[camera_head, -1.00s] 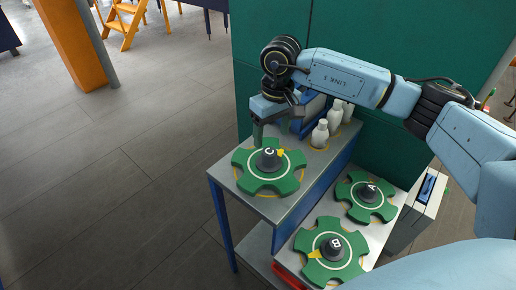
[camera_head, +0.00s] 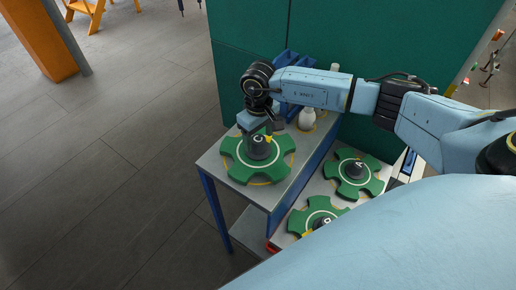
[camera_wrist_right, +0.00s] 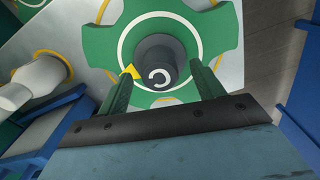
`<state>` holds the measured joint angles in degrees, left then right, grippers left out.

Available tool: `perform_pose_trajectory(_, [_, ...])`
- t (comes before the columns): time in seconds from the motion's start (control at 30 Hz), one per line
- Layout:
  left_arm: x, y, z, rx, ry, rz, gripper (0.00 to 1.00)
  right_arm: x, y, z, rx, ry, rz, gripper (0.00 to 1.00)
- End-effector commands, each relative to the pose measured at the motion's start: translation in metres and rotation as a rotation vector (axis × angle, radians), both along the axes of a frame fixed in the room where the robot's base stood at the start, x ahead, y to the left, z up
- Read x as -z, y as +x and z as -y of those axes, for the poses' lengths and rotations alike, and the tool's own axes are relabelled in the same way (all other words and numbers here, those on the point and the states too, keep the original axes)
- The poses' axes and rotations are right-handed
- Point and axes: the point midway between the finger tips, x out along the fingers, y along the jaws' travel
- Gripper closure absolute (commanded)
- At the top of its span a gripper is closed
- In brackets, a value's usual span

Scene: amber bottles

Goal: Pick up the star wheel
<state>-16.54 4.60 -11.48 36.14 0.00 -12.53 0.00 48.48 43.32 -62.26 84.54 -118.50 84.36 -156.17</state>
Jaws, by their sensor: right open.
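Three green star wheels with white rings and dark hubs show in the head view. The wheel marked C (camera_head: 236,165) lies flat on the grey upper table top. The wheel marked A (camera_head: 372,184) and the wheel marked B (camera_head: 300,221), partly hidden by my body, lie on the lower surface. My right gripper (camera_head: 258,133) is open and empty at the hub of wheel C. In the wrist view, its two green fingers (camera_wrist_right: 161,80) point toward wheel C (camera_wrist_right: 215,30), one on each side of the dark hub (camera_wrist_right: 158,50). I cannot tell whether they touch it. My left gripper is not in view.
A white bottle (camera_head: 307,118) stands behind wheel C, and it also shows in the wrist view (camera_wrist_right: 38,78). A blue rack (camera_head: 290,62) is behind my right forearm. A green panel (camera_head: 250,40) closes the back.

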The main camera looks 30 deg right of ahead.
Motion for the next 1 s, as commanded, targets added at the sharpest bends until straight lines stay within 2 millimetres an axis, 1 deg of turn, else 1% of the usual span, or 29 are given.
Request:
perform_pose_trajectory(0.03, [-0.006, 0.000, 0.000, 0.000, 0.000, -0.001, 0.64, 0.005, -0.001, 0.001, 0.002, 0.000, -0.003, 0.33])
perform_pose_trajectory(0.1, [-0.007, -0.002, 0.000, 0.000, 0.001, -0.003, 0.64, 0.015, 0.000, 0.000, 0.000, 0.003, -0.001, 0.33])
perform_pose_trajectory(0.2, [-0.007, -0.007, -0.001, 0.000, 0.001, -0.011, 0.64, 0.023, 0.000, 0.001, 0.001, 0.000, 0.000, 0.33])
perform_pose_trajectory(0.43, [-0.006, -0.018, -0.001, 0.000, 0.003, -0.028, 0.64, 0.025, 0.000, 0.001, 0.000, 0.000, 0.002, 0.33])
perform_pose_trajectory(0.47, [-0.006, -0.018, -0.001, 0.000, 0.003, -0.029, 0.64, 0.025, 0.000, 0.001, 0.000, 0.000, 0.002, 0.36])
perform_pose_trajectory(0.87, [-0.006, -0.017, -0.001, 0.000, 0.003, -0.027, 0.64, 0.024, 0.000, 0.001, 0.000, 0.000, 0.002, 0.88])
perform_pose_trajectory(0.9, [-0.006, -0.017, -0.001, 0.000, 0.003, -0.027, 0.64, 0.023, 0.002, 0.001, 0.000, 0.002, 0.006, 0.90])
perform_pose_trajectory(1.0, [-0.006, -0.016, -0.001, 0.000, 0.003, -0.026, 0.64, 0.023, 0.002, 0.001, 0.000, 0.002, 0.006, 0.90])
